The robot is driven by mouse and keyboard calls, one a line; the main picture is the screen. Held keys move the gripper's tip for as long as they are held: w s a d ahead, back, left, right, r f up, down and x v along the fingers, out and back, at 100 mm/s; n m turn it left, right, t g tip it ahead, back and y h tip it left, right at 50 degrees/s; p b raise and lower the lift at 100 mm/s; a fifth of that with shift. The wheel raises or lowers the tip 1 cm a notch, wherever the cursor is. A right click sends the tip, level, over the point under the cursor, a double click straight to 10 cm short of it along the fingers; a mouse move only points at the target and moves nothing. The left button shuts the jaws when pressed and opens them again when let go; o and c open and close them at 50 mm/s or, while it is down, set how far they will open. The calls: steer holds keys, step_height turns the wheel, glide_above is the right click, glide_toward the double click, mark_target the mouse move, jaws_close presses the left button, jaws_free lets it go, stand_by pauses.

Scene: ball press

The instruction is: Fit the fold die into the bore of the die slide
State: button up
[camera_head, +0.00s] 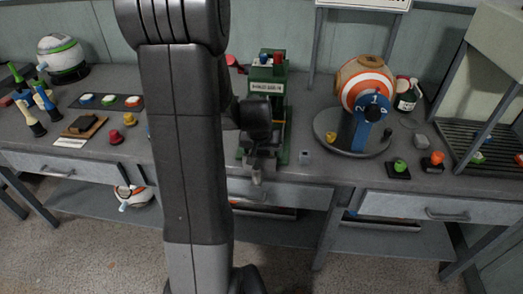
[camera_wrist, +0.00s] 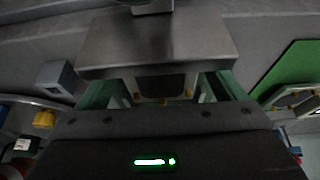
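The green press (camera_head: 270,72) stands mid-bench behind my arm, with a green base. A grey metal slab, which looks like the die slide (camera_wrist: 160,42), fills the upper middle of the wrist view. The end of a lighter piece (camera_head: 257,178) shows at the bench's front edge. My gripper (camera_head: 256,150) is low over the press's front, close above the slab. In the wrist view its fingers (camera_wrist: 162,90) show apart, with a dark shape between them. I cannot tell whether that is a held die or the bore. A small grey block (camera_head: 305,157) stands to the right; it also shows in the wrist view (camera_wrist: 62,77).
A round stand with an orange-and-white ball-shaped head (camera_head: 367,85) is at the right. A green piece (camera_head: 399,167) and an orange-topped piece (camera_head: 435,160) stand near the front edge.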

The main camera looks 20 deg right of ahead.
steer(key=shift+o, duration=0.5)
steer(key=p+v, duration=0.1)
steer(key=v, duration=1.3)
steer(key=shift+w+f, duration=0.15)
steer(key=shift+f, duration=0.05)
steer(key=b+x, duration=0.1)
steer(key=x, duration=1.2)
steer(key=shift+d+f, duration=0.1)
steer(key=shift+f, duration=0.2)
steer(key=shift+r, duration=0.2)
steer(key=shift+f, duration=0.1)
